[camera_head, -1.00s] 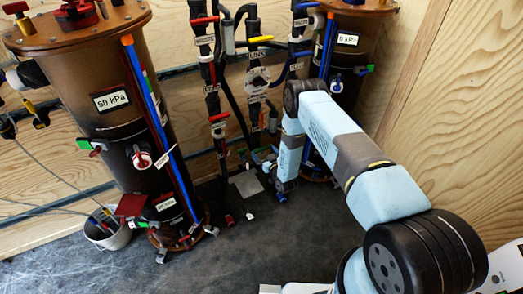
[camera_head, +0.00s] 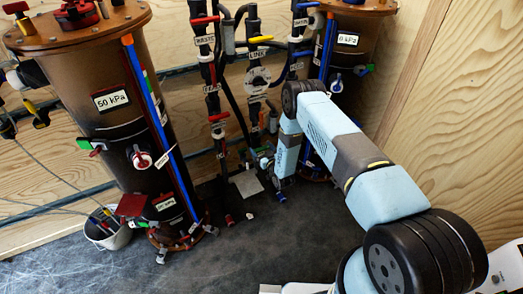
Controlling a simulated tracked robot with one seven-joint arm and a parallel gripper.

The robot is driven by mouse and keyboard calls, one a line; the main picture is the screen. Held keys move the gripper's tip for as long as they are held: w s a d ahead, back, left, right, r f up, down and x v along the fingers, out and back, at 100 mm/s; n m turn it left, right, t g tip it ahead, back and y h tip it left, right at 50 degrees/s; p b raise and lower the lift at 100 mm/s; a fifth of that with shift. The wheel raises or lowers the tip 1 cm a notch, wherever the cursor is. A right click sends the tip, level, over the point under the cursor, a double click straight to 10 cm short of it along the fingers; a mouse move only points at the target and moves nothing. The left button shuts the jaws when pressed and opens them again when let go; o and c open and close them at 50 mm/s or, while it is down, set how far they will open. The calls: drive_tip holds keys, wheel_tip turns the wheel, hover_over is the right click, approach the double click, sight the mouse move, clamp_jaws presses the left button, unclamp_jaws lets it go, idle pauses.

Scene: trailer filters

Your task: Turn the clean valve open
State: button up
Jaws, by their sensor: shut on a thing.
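My gripper (camera_head: 267,163) is low among the pipework at the foot of the right-hand vessel, small and partly hidden by my own wrist. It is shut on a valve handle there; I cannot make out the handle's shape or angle. A pipe column with a blue-handled valve (camera_head: 301,22) stands above it, left of the right vessel (camera_head: 350,18). Its small label is too blurred to read surely, and no valve is clearly readable as the clean one.
A large brown vessel (camera_head: 105,60) reading 50 kPa stands at left. Waste (camera_head: 204,40) and link (camera_head: 258,54) pipe columns stand between the vessels. A white bucket (camera_head: 108,238) stands at lower left. The dark floor (camera_head: 270,250) in front is open; a wooden wall (camera_head: 460,100) closes the right.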

drive_tip(key=shift+n, duration=0.3)
drive_tip(key=n, duration=0.3)
drive_tip(key=shift+a+n, duration=0.1)
drive_tip(key=shift+n, duration=0.3)
drive_tip(key=n, duration=0.4)
drive_tip(key=shift+s+n, duration=0.1)
drive_tip(key=shift+n, duration=0.2)
drive_tip(key=n, duration=0.4)
drive_tip(key=shift+a+f, duration=0.1)
drive_tip(key=shift+f, duration=0.05)
drive_tip(key=shift+s+f+n, duration=0.1)
drive_tip(key=shift+n, duration=2.3)
drive_tip(key=o, duration=0.7)
